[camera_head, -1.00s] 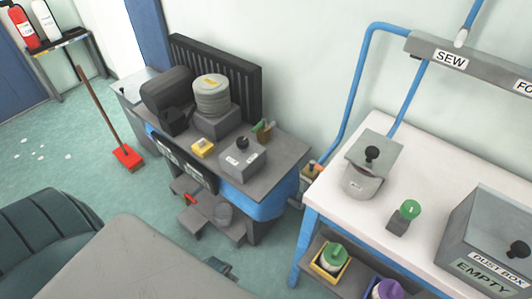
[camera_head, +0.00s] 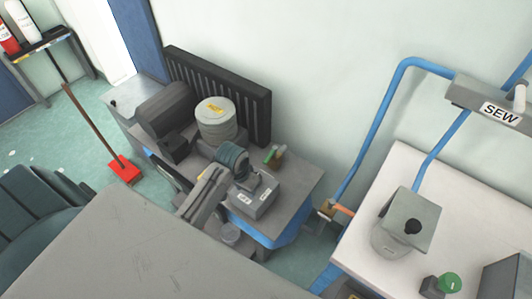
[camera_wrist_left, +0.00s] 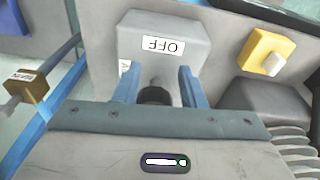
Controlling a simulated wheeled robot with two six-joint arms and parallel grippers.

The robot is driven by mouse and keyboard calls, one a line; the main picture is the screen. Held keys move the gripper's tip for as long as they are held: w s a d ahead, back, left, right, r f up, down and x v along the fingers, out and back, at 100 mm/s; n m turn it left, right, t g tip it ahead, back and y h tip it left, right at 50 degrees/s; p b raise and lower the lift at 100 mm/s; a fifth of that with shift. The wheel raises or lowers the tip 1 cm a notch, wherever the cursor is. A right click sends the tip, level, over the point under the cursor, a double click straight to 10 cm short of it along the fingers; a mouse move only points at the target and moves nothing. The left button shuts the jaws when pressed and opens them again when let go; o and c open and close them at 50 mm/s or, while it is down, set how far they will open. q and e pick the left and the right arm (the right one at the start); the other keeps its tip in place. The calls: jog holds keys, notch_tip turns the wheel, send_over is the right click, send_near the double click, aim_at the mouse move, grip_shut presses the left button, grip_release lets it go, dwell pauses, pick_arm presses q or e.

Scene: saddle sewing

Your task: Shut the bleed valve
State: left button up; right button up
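My left gripper (camera_head: 240,165) is over the grey switch box (camera_head: 254,197) on the workbench. In the left wrist view its two blue fingers (camera_wrist_left: 158,88) are apart, with a dark round knob (camera_wrist_left: 155,96) between them; whether they touch it I cannot tell. The box (camera_wrist_left: 165,28) carries an OFF label, upside down there. No part is clearly marked as the bleed valve. A tan fitting (camera_head: 326,208) with an orange stub sits on the blue pipe; a tan labelled block (camera_wrist_left: 26,86) shows at the left of the wrist view. My right gripper is not in view.
A small green-topped part (camera_head: 273,156) stands near the back. A yellow block (camera_wrist_left: 262,50) shows in the wrist view. A white table (camera_head: 370,235) is at right.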

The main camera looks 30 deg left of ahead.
pick_arm(q)
jog(key=g+h, duration=0.2)
send_near(267, 158)
jog(key=v, duration=0.2)
jog(key=p+x, duration=0.2)
jog(key=x, duration=0.8)
jog(key=shift+f, duration=0.2)
grip_shut()
